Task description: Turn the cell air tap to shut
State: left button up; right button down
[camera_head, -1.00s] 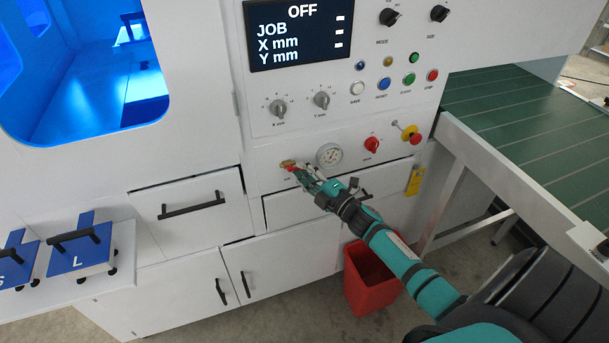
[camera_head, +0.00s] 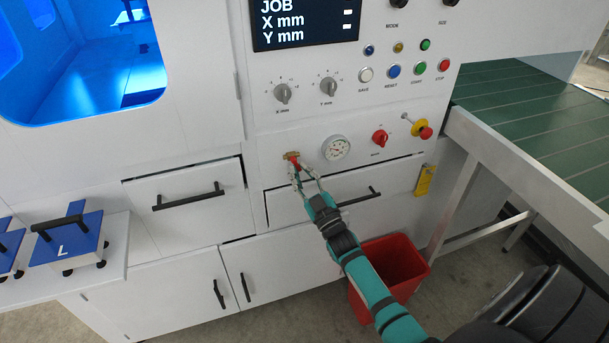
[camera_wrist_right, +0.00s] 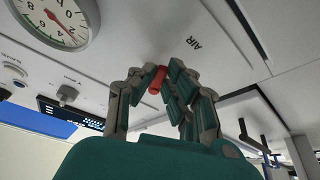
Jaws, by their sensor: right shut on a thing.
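The cell air tap (camera_head: 290,155) is a small brass fitting with a red handle on the white panel, left of the pressure gauge. My right gripper (camera_head: 297,167) reaches up to it from below, with its fingers at the handle. In the right wrist view, the red handle (camera_wrist_right: 157,80) sits between the fingertips of my right gripper (camera_wrist_right: 163,76), which is shut on it. The handle seems to point downward from the brass body in the head view. The fingers partly hide it. The word AIR is printed beside it. My left gripper is not in view.
The gauge (camera_head: 336,148) and a red rotary switch (camera_head: 379,138) are right of the tap. A slightly open drawer (camera_head: 385,190) lies just below, behind my right gripper. A red bin (camera_head: 405,262) stands on the floor. A green conveyor (camera_head: 540,130) is at the right.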

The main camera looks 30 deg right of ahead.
jog(key=m+h, duration=0.1)
jog(key=m, duration=0.1)
jog(key=a+m+h, duration=0.1)
jog(key=m, duration=0.1)
jog(key=m+h, duration=0.1)
jog(key=m, duration=0.2)
jog(key=shift+w+a+f+b, duration=0.15)
jog(key=shift+a+f+b, duration=0.05)
jog(key=shift+f+b, duration=0.1)
jog(key=shift+h, duration=0.4)
jog(key=c, duration=1.4)
grip_release()
jog(key=shift+r, duration=0.1)
jog(key=v, duration=1.2)
jog(key=shift+a+r, duration=0.1)
jog(key=shift+r, duration=0.05)
